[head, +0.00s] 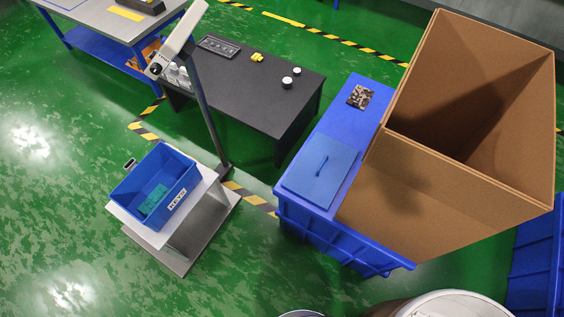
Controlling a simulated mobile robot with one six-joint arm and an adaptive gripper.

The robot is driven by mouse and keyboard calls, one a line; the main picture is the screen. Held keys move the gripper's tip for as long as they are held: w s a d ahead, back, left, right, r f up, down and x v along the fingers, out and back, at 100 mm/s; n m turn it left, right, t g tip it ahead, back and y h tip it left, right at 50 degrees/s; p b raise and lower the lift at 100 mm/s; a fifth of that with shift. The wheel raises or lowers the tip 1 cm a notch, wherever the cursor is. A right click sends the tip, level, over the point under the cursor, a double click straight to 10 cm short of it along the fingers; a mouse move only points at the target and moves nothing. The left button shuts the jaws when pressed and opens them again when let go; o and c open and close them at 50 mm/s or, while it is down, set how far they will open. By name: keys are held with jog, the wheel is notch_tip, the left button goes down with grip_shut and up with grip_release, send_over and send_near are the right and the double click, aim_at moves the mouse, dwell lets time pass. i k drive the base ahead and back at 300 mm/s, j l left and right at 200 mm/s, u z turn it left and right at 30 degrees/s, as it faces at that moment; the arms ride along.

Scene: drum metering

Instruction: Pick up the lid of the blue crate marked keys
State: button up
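The blue crate marked keys (160,200) stands open on a white weighing platform at the left, its white label facing the front right. Teal pieces (153,199) lie on its floor. A flat blue lid with a raised bar handle (318,176) lies apart from the crate, flat on a long blue surface right of centre. Nothing visible rests on the lid. My gripper is not in view.
A large open cardboard box (445,190) stands close to the lid's right. A grey post (207,115) rises behind the crate. A black table (260,85) with small items stands farther back. Green floor (245,260) is clear between the platform and the blue surface.

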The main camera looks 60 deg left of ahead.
aim_at(317, 175)
jog(key=u, duration=3.6)
jog(key=i+l+z, duration=0.6)
jog(key=i+z, duration=0.25)
jog(key=k, duration=0.1)
